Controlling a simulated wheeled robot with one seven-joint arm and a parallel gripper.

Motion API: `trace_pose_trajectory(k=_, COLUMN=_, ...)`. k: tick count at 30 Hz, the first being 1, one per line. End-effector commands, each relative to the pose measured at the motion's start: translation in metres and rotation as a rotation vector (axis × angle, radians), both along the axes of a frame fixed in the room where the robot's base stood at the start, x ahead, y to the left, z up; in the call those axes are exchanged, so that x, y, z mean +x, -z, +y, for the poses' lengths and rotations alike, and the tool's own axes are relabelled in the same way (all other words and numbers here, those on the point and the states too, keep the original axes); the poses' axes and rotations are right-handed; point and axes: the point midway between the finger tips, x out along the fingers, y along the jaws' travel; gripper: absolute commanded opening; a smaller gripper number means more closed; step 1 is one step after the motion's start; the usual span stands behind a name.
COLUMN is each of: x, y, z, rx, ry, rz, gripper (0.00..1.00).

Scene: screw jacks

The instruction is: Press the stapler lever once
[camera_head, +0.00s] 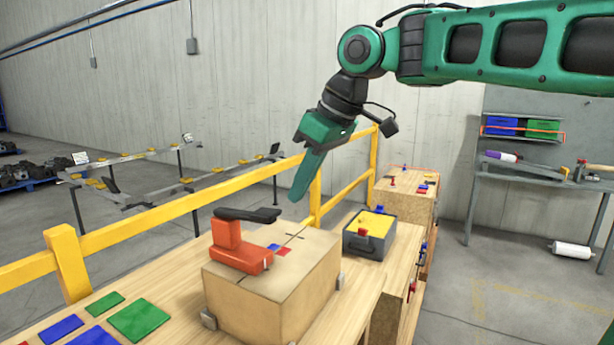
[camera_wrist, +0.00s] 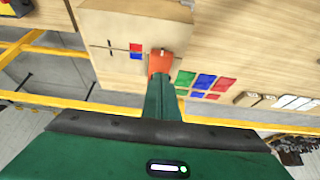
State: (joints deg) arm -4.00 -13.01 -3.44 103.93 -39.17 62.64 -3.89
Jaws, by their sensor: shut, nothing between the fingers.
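The stapler (camera_head: 238,250) has an orange-red body and a black lever (camera_head: 248,214) along its top, raised above the base. It stands on a brown cardboard box (camera_head: 265,305) on the wooden bench. My gripper (camera_head: 297,197) is shut and empty, its green fingers pointing down above the box, up and to the right of the lever in the head view. It does not appear to touch the stapler. In the wrist view the stapler (camera_wrist: 162,63) shows just past the tips of my gripper (camera_wrist: 160,78), which hide part of it, including the lever.
A dark bin with yellow contents (camera_head: 368,236) stands right of the box. Green, blue and red flat pieces (camera_head: 140,319) lie on the bench at front left. A yellow railing (camera_head: 170,220) runs behind the bench.

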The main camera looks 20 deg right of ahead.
Motion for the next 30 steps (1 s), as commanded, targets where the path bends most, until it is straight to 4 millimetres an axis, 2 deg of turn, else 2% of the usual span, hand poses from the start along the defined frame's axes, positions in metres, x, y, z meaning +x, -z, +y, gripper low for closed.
trace_pose_trajectory(k=3, x=-0.007, y=-0.015, z=-0.007, rx=0.001, ry=-0.001, rz=-0.003, gripper=0.00)
trace_pose_trajectory(k=9, x=-0.014, y=-0.026, z=-0.013, rx=0.000, ry=0.000, rz=-0.002, gripper=0.00)
trace_pose_trajectory(k=30, x=-0.015, y=-0.027, z=-0.014, rx=0.000, ry=0.000, rz=-0.001, gripper=0.00)
